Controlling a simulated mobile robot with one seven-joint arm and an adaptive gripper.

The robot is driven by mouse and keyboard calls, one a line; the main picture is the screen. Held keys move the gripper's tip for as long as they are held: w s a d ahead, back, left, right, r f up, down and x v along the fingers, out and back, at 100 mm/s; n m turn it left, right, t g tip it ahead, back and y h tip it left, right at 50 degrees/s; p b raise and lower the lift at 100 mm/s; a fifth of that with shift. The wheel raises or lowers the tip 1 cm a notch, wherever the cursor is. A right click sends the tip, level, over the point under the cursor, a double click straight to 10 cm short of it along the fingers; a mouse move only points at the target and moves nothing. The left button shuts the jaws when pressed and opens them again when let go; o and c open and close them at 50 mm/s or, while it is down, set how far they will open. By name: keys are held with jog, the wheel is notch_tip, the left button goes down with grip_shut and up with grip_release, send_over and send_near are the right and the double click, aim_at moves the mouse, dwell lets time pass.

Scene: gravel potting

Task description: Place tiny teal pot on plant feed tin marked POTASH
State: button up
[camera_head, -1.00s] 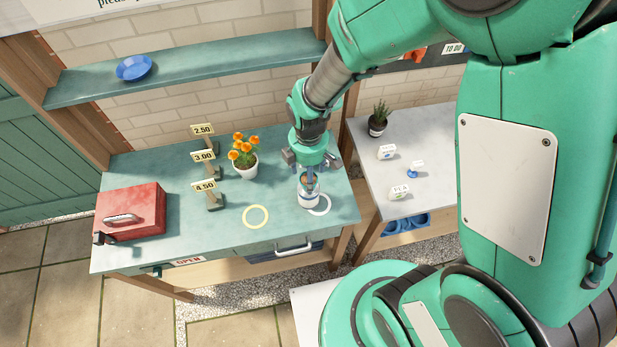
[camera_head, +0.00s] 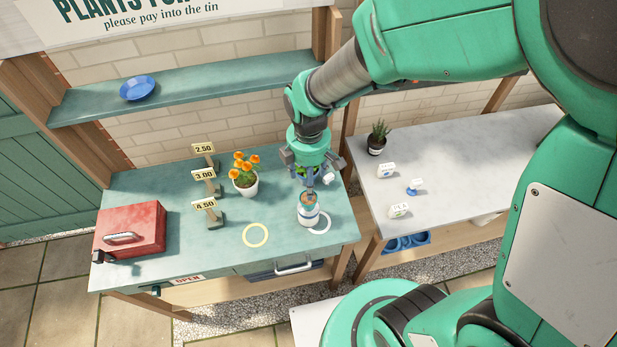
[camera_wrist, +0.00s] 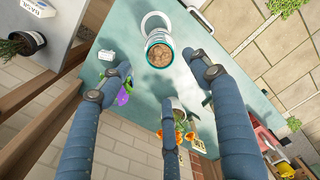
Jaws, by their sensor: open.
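My gripper (camera_head: 310,187) is open and empty, its fingers pointing down just above a small round stack. In the wrist view its three fingers are spread apart. The stack's top is a tiny teal-rimmed pot (camera_wrist: 160,57) filled with brown gravel; it also shows in the head view (camera_head: 309,198). Below it is a white tin with a blue band (camera_head: 309,217), upright on the green bench. The pot appears to rest on this tin, but the join is hard to make out. No marking on the tin is readable, so I cannot tell whether it says POTASH.
A white ring (camera_head: 320,222) lies beside the tin and a yellow ring (camera_head: 255,235) to its left. An orange-flowered plant (camera_head: 244,176), price signs (camera_head: 206,206) and a red box (camera_head: 130,228) stand further left. Small labelled items (camera_head: 398,210) stand on the right table.

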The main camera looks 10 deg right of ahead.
dwell(0.4)
jog(key=s+d+r+m+t, duration=0.2)
jog(key=s+d+r+m, duration=0.1)
jog(key=r, duration=0.6)
jog(key=s+d+r+m+t, duration=0.1)
jog(key=s+d+r+m, duration=0.2)
jog(key=s+r+m, duration=0.2)
jog(key=s+d+r+m+t, duration=0.2)
jog(key=s+d+r+m, duration=0.2)
jog(key=r+m, duration=0.4)
notch_tip(320, 180, up, 5)
jog(key=shift+s+f+t, duration=0.2)
jog(key=shift+s+t, duration=0.1)
jog(key=shift+s, duration=0.3)
notch_tip(320, 180, down, 8)
jog(key=b, duration=0.8)
jog(key=shift+f, duration=0.15)
